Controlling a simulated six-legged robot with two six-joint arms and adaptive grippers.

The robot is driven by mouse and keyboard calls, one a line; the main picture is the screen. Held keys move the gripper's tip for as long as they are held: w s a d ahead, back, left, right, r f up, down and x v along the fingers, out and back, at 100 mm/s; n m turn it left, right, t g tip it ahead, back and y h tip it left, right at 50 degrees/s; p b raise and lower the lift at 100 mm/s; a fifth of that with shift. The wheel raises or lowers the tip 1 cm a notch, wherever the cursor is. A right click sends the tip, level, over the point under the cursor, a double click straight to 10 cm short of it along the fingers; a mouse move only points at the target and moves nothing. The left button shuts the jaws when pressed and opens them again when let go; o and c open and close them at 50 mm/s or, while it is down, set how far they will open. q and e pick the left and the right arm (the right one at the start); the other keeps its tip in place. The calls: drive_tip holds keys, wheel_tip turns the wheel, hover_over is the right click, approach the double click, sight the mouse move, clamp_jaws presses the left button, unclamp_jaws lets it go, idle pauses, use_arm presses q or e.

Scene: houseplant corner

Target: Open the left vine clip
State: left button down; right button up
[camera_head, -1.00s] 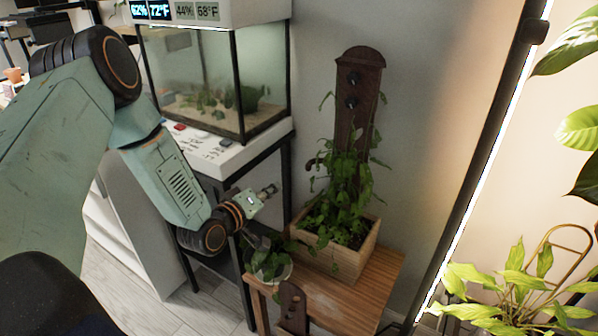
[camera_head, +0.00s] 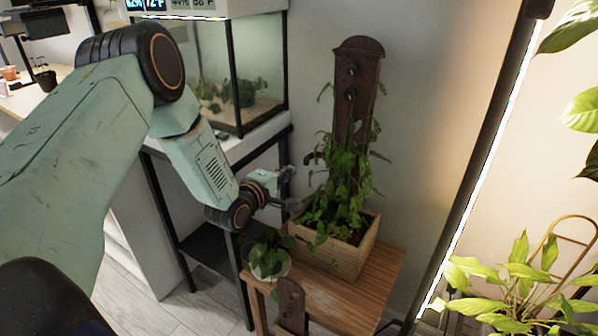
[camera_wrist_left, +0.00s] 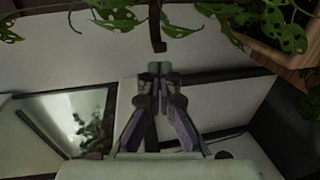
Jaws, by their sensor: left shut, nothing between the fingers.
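The left vine clip (camera_head: 309,160) shows as a small dark curved piece at the left edge of the brown plant post (camera_head: 357,100). It also shows in the left wrist view (camera_wrist_left: 156,28) as a dark strip with a hooked end, top centre. Vine leaves (camera_head: 335,190) hang around the post and hide part of its lower length. My left gripper (camera_head: 290,190) is close to the clip, below and left of it in the head view. In the wrist view its fingertips (camera_wrist_left: 159,68) are together and empty, just below the hooked end, with a small gap. My right gripper is not in view.
The wooden planter (camera_head: 350,255) stands on a wooden bench (camera_head: 372,290). A small potted plant (camera_head: 268,262) is beside it, below my left gripper. A glass tank (camera_head: 225,85) on a black-framed stand is behind left. A lit light bar (camera_head: 480,170) rises at right.

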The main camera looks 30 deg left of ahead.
use_arm(q)
drive_tip(key=w, duration=0.2)
drive_tip(key=w+f+b, duration=0.1)
drive_tip(key=w, duration=0.2)
drive_tip(key=shift+d+b, duration=0.1)
drive_tip(key=shift+b, duration=0.2)
drive_tip(key=shift+w, duration=0.35)
drive_tip(key=b, duration=0.2)
approach(305, 162)
drive_tip(key=shift+s+a+r, duration=0.25)
drive_tip(key=shift+s+a, duration=0.15)
drive_tip(key=shift+a, duration=0.3)
drive_tip(key=shift+s+a+r, duration=0.25)
drive_tip(key=shift+s+a, duration=0.15)
drive_tip(key=shift+a, duration=0.25)
